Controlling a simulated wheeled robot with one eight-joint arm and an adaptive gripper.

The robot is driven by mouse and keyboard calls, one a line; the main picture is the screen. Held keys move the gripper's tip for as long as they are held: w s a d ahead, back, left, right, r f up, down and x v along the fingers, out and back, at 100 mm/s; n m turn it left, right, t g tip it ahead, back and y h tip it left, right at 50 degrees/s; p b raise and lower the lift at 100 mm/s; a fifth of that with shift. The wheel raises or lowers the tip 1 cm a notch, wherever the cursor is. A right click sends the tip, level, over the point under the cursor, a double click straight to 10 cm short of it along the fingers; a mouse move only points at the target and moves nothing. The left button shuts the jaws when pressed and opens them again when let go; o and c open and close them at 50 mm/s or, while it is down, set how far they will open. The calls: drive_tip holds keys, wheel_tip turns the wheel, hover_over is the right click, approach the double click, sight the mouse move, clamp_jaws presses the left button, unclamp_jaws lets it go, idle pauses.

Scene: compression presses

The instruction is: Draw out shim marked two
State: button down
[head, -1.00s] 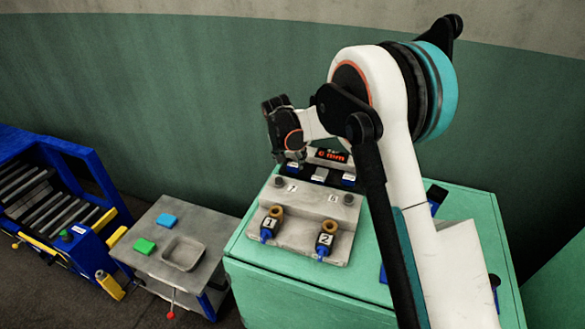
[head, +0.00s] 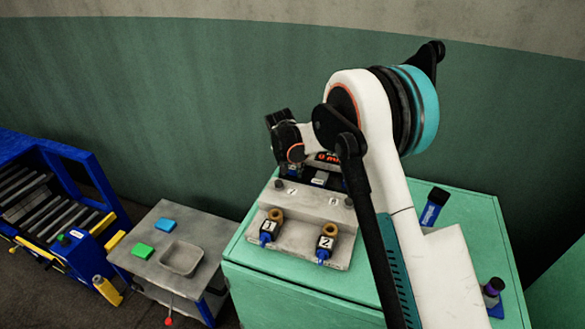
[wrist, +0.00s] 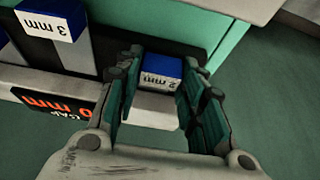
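The shim marked "2 mm" (wrist: 160,80), a blue block with a white label, shows in the wrist view between the two fingers of my gripper (wrist: 160,72). The fingers are spread, one on each side of it. I cannot tell whether they touch it. The shim marked "3 mm" (wrist: 62,22) stands at the upper left, outside the fingers. In the head view my gripper (head: 290,158) is over the back of the grey fixture (head: 310,203) and hides most of the shims there.
Blue-and-black tagged pieces marked 1 (head: 268,231) and 2 (head: 326,243) stand at the fixture's front. A side table (head: 150,218) holds a tray and blue and green blocks.

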sight(288, 175)
drive_tip(key=shift+s+a, duration=0.3)
drive_tip(key=shift+s, duration=0.4)
drive_tip(key=shift+s+a, duration=0.25)
drive_tip(key=shift+s, duration=0.4)
drive_tip(key=shift+s+a, duration=0.3)
drive_tip(key=shift+s, duration=0.4)
drive_tip(key=c, duration=1)
unclamp_jaws()
drive_tip(key=shift+s+a, duration=0.1)
drive_tip(key=shift+c, duration=0.2)
drive_tip(key=v, duration=1.2)
